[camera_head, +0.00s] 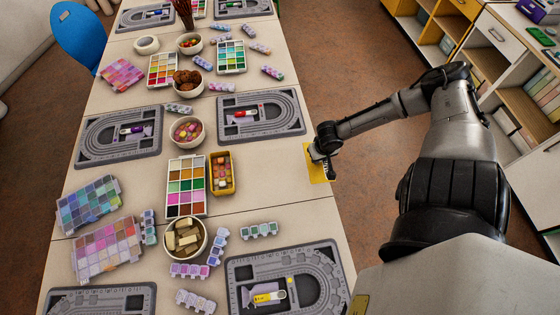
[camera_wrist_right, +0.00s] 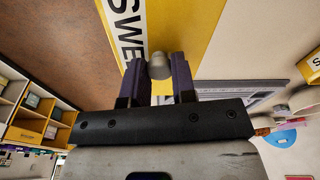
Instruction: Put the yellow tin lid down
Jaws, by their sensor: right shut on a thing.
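The yellow tin lid (camera_head: 315,166) is at the table's right edge in the head view, partly covered by my right gripper (camera_head: 322,154). My right gripper is shut on it. In the right wrist view, the lid (camera_wrist_right: 215,35) shows a white band with black letters, and a grey knob (camera_wrist_right: 159,66) sits between the fingers of my gripper (camera_wrist_right: 158,78). The lid's height over the table is hard to tell. The open yellow tin (camera_head: 234,174) stands left of the lid with colourful pieces in it. My left gripper is not in view.
The pale table (camera_head: 275,195) has bare room between the tin and its right edge. A grey bead board (camera_head: 298,118) lies behind, another (camera_head: 337,262) in front. A paint-like palette (camera_head: 173,188) and bowls stand left of the tin. Shelves (camera_head: 520,100) stand at the right.

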